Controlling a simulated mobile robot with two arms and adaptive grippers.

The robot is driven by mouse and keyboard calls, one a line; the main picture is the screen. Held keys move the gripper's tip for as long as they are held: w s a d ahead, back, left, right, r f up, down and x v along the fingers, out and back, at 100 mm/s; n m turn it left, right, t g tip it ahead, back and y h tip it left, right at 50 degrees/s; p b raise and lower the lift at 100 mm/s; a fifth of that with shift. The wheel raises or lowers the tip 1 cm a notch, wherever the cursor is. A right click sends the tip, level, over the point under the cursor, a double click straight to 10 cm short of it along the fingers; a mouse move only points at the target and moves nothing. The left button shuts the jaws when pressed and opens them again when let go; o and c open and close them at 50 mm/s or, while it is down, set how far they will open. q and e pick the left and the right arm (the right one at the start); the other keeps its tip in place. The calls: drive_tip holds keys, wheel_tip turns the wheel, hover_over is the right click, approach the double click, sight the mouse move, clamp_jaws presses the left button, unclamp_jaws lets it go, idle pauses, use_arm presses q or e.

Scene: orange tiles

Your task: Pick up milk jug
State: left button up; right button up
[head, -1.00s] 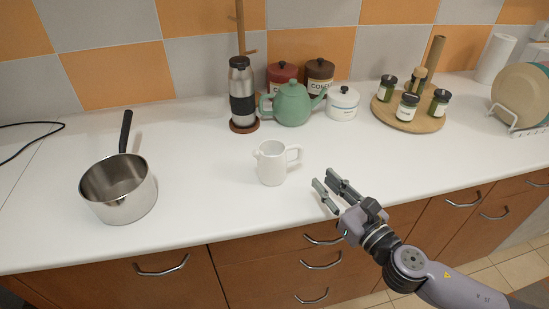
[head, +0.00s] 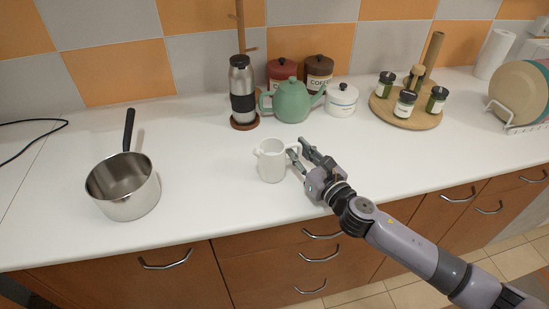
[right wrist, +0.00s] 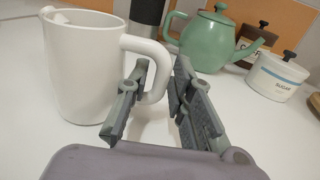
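The white milk jug (head: 270,163) stands upright on the counter, its handle pointing right towards my right gripper (head: 300,156). In the right wrist view the jug (right wrist: 85,70) is at the left, and its handle (right wrist: 158,70) reaches between the fingers of my right gripper (right wrist: 157,97). The fingers are apart, with one on each side of the handle's outer bar. The left finger overlaps the handle's opening. I cannot tell whether either finger touches the handle. My left gripper is not in view.
A steel saucepan (head: 124,190) stands at the left. Behind the jug are a dark-banded flask (head: 243,90), a green teapot (head: 291,102) and a white sugar pot (head: 341,100). A round wooden tray (head: 380,112) with jars is at the right.

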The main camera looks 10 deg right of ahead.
drive_tip(key=shift+s, duration=0.1)
clamp_jaws()
drive_tip(key=shift+r, duration=0.1)
idle(0.5)
